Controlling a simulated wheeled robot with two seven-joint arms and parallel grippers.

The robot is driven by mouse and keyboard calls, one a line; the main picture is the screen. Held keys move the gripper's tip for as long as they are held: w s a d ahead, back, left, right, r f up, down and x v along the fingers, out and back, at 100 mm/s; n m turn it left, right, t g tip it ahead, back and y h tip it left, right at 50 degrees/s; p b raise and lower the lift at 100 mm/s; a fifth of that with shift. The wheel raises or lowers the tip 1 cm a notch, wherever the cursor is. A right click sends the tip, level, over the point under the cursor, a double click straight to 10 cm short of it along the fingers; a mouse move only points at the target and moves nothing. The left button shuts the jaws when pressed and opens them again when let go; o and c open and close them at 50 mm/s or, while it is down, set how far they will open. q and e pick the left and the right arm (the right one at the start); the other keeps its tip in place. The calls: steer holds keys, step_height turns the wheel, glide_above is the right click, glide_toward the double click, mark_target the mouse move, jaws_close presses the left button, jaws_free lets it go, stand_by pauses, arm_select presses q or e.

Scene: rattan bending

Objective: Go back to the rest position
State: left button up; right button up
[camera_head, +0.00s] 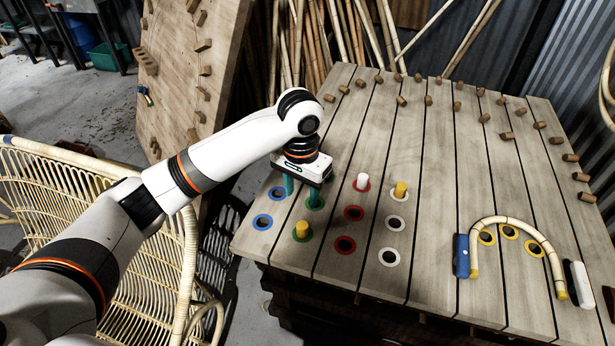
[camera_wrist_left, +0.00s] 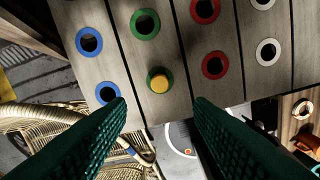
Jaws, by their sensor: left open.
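My left gripper (camera_head: 300,190) is over the left part of the slatted wooden table (camera_head: 440,130), with its green fingers pointing down. In the left wrist view (camera_wrist_left: 155,112) the fingers stand wide apart with nothing held between them. A yellow peg (camera_head: 302,230) stands in a green-ringed hole near the front left; it also shows in the left wrist view (camera_wrist_left: 159,83), ahead of the fingertips and apart from them. A white peg (camera_head: 362,182) stands at a red ring, and another yellow peg (camera_head: 400,190) at a white ring. My right gripper cannot be made out.
A bent rattan arch (camera_head: 517,221) lies at the right, between a blue block (camera_head: 462,256) and a white-and-black block (camera_head: 578,284). Short wooden pegs line the table's far and right edges. A rattan chair (camera_head: 70,190) and leaning pegged board (camera_head: 180,70) stand left.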

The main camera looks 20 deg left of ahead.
arm_select(q)
steer(key=s+d+f, duration=0.1)
steer(key=s+f, duration=0.1)
steer(key=s+d+f+m+h, duration=0.1)
steer(key=d+f, duration=0.1)
steer(key=s+d+f+h, duration=0.1)
steer(key=s+d+f, duration=0.1)
steer(key=shift+s+f+m+t, duration=0.3)
steer(key=shift+f, duration=0.05)
steer(key=s+d+f+t+h, duration=0.1)
steer(key=s+f, duration=0.3)
steer(key=s, duration=0.3)
steer(key=s+a+f+n+t+y, duration=0.2)
steer(key=s+a+f+n+y, duration=0.1)
steer(key=s+a, duration=0.95)
step_height(320, 180, down, 26)
steer(key=s+d+g, duration=0.1)
steer(key=s, duration=0.1)
steer(key=s+a+f+g, duration=0.1)
steer(key=s+a+f, duration=0.2)
steer(key=s+f, duration=1.3)
steer(key=shift+s+g, duration=0.15)
steer(key=shift+g, duration=0.15)
